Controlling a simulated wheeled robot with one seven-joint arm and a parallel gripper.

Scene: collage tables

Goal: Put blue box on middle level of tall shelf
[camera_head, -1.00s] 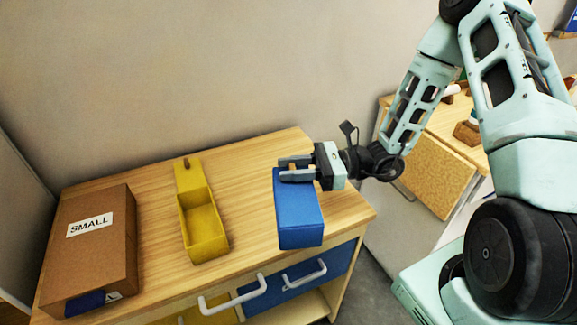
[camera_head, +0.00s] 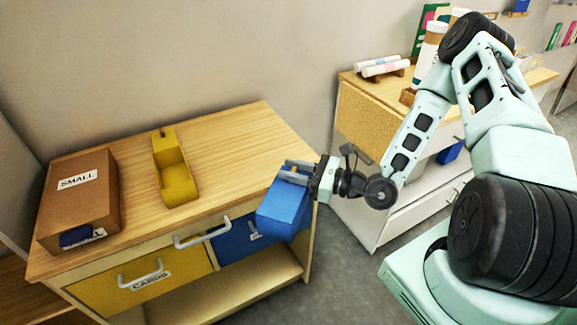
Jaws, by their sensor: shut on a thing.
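The blue box (camera_head: 284,208) is held in my gripper (camera_head: 298,172) in the head view. My gripper is shut on its upper end, and the box hangs tilted at the front right edge of the wooden table (camera_head: 235,135), in front of the blue drawer (camera_head: 236,240). Whether the box touches the table edge cannot be told. No tall shelf can be made out for certain in this view.
A yellow open box (camera_head: 175,180) and a brown carton labelled SMALL (camera_head: 78,205) stand on the table. A second cabinet (camera_head: 375,115) with cups (camera_head: 430,48) and rolls stands to the right. Grey floor (camera_head: 335,275) lies between.

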